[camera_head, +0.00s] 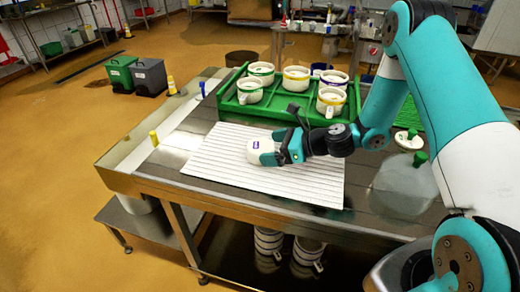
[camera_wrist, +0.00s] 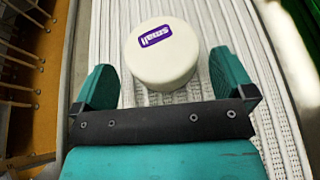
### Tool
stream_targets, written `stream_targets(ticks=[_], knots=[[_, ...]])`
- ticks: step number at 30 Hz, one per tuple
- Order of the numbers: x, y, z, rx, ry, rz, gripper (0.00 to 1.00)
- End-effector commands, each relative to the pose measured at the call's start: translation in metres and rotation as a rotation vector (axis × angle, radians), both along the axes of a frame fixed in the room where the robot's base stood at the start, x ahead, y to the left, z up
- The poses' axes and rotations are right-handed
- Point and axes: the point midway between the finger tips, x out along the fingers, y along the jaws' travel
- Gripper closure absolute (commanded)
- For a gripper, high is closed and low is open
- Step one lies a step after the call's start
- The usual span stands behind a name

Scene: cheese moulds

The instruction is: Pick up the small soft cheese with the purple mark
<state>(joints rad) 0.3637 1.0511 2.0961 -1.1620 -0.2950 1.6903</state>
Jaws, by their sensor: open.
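The small soft cheese is a white round with a purple mark on its top. In the head view the cheese (camera_head: 256,152) sits on the white ribbed mat (camera_head: 215,168). In the wrist view the cheese (camera_wrist: 165,65) lies just ahead of my gripper, centred between the two teal fingers. My gripper (camera_head: 272,149) also shows in the wrist view (camera_wrist: 165,82). It is open, with one finger on each side of the cheese, and a gap shows on both sides. The side of the cheese nearest my gripper is partly hidden in the head view.
A green tray (camera_head: 232,104) with several white handled moulds stands behind the mat. A yellow object (camera_head: 154,138) and a blue one (camera_head: 202,89) stand at the left table side. The mat's front is clear.

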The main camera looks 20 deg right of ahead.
Motion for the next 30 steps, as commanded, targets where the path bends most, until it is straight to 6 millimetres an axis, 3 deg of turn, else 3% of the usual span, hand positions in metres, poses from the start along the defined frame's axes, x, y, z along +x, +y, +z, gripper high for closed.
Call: stream_targets(ticks=[6, 14, 19, 30], knots=[[0.018, 0.021, -0.01, -0.001, 0.0, 0.004, 0.0], [0.021, 0.024, -0.012, -0.001, 0.001, 0.0, 0.0], [0.021, 0.023, -0.012, -0.001, 0.001, 0.0, 0.32], [0.021, 0.023, -0.009, 0.0, -0.001, 0.0, 0.32]])
